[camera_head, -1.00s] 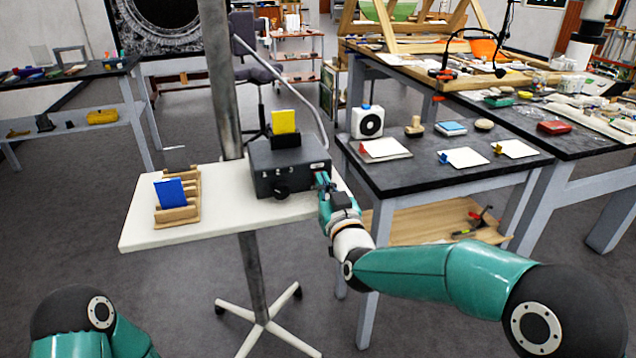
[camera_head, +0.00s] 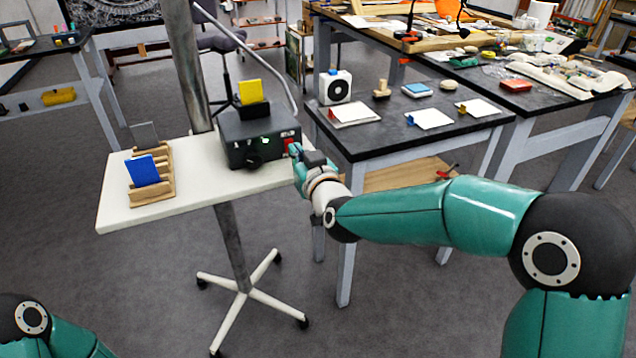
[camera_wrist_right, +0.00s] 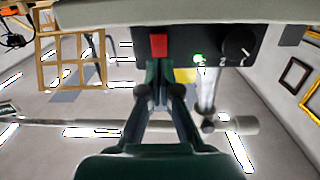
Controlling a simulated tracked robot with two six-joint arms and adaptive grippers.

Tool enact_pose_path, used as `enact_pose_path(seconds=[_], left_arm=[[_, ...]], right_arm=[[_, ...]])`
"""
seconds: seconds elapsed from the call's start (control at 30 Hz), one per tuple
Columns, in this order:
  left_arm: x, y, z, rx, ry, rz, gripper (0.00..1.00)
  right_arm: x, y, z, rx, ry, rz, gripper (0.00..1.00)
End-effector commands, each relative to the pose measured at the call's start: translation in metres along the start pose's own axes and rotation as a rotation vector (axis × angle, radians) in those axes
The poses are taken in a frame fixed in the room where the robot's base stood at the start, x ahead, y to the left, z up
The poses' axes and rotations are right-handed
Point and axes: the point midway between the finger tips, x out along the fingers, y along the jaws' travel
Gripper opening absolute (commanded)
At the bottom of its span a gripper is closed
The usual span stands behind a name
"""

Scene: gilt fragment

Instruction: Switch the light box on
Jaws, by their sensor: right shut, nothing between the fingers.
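The light box (camera_head: 243,152) is a dark grey box on a white stand top, with a black knob (camera_head: 254,161) and a small lamp (camera_head: 265,141) glowing green on its front. Its red switch (camera_head: 289,142) is at the front's right end. My right gripper (camera_head: 296,151) is shut and empty, its tips close to the switch. In the right wrist view, the shut right gripper (camera_wrist_right: 158,66) points at the red switch (camera_wrist_right: 158,46), tips just short of it or touching; I cannot tell which. The green lamp (camera_wrist_right: 199,58) shows there too. My left gripper is out of view.
A yellow plate (camera_head: 250,91) stands in a holder on the box. A wooden rack (camera_head: 151,190) with a blue plate and a grey plate sits on the white stand top (camera_head: 196,190). A dark bench (camera_head: 372,138) stands at the right of the stand.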

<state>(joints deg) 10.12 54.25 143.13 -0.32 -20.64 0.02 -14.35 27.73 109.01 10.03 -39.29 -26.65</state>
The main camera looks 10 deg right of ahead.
Motion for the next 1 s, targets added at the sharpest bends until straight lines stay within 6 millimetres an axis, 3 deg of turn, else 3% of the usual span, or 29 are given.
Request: enact_pose_path(seconds=[0.03, 0.3, 0.5, 1.0], left_arm=[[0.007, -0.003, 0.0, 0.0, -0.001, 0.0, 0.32], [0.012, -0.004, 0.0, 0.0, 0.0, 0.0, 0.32], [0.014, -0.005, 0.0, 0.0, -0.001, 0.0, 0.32], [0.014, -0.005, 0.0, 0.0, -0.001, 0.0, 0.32]], right_arm=[[-0.008, -0.003, 0.004, 0.001, -0.001, -0.007, 0.0], [-0.069, -0.001, 0.002, 0.002, -0.005, -0.005, 0.0], [-0.097, -0.001, 0.002, 0.003, -0.008, -0.005, 0.0], [-0.105, 0.0, 0.002, 0.003, -0.01, -0.002, 0.0]])
